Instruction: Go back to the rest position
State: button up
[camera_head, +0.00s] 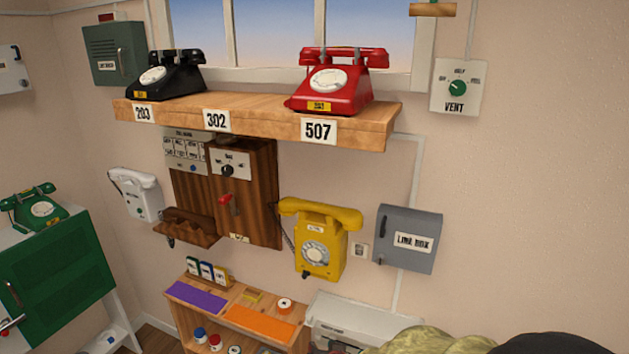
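My gripper is not visible in the head view. A red dial phone (336,82) and a black dial phone (166,76) sit on a wooden shelf (262,118) under the window, with their handsets on. A yellow dial phone (319,240) hangs on the wall below, its handset on top. A white phone (140,196) hangs on the wall at the left. A green dial phone (36,209) sits on a green cabinet (52,276) at the far left.
A low wooden rack (185,313) with small items stands below. A grey line box (408,238) and a vent dial plate (458,88) are on the wall. An olive lumpy shape (435,341) and a dark rounded shape (548,344) cross the bottom edge. The right wall is bare.

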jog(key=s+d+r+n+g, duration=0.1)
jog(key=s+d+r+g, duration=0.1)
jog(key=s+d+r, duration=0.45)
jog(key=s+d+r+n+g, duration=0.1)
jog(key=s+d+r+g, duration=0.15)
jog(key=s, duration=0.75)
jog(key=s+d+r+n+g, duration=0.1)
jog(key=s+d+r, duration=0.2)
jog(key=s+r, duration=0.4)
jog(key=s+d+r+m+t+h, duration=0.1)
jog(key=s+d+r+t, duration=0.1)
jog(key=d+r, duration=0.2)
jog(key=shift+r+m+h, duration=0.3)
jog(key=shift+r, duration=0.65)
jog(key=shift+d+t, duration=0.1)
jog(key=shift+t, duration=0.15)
